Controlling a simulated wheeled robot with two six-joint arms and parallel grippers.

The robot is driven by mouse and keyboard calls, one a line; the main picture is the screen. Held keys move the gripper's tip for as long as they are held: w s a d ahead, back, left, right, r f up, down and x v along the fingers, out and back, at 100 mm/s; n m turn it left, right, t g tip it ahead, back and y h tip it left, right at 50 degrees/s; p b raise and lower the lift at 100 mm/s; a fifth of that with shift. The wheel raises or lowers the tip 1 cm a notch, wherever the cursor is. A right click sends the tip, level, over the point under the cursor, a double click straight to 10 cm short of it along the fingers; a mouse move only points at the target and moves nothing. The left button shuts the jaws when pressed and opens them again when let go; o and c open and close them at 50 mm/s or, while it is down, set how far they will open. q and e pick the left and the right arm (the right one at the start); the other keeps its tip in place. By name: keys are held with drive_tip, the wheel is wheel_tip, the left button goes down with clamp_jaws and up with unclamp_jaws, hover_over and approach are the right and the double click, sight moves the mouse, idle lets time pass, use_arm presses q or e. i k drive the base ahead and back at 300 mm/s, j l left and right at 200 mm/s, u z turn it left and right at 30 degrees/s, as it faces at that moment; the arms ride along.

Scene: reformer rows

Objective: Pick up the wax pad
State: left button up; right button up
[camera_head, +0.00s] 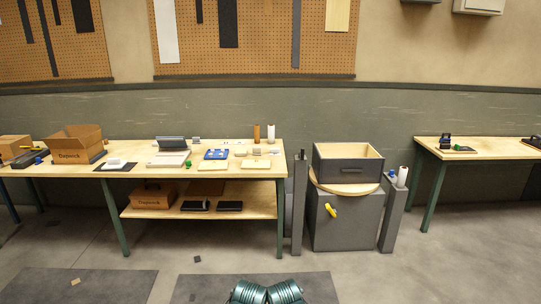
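I cannot tell which thing is the wax pad; from here the small items are too small to identify. The long wooden workbench (140,151) holds several candidates: flat pale pads or boards (255,164), a small green block (188,163), a blue tray (216,154) and a dark mat (116,167) with a pale item on it. A small tan piece (76,282) lies on the dark floor mat at the lower left. Two teal-green ribbed parts at the bottom centre seem to be my own folded arms. Neither gripper's fingers show, and nothing held is visible.
An open cardboard box (72,151) stands on the bench's left. A grey drawer-like box (346,170) sits on a round wooden top over a grey cabinet (343,222), between grey posts. A second bench (480,150) stands at the right. The floor before the benches is mostly clear.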

sight(256, 151)
drive_tip(key=i+u, duration=0.1)
drive_tip(key=i, duration=0.35)
drive_tip(key=i+l+u, duration=0.15)
drive_tip(key=i, duration=0.3)
drive_tip(key=i+l+u, duration=0.1)
drive_tip(key=i, duration=0.35)
drive_tip(key=i+l+u, duration=0.1)
drive_tip(key=i, duration=0.35)
drive_tip(key=i+l+u, duration=0.1)
drive_tip(key=i+l, duration=0.45)
drive_tip(key=l, duration=0.25)
drive_tip(key=i+l+u, duration=0.15)
drive_tip(key=i+l, duration=0.15)
drive_tip(key=i+l+z, duration=0.1)
drive_tip(key=l, duration=0.45)
drive_tip(key=i+l+z, duration=0.1)
drive_tip(key=l, duration=0.5)
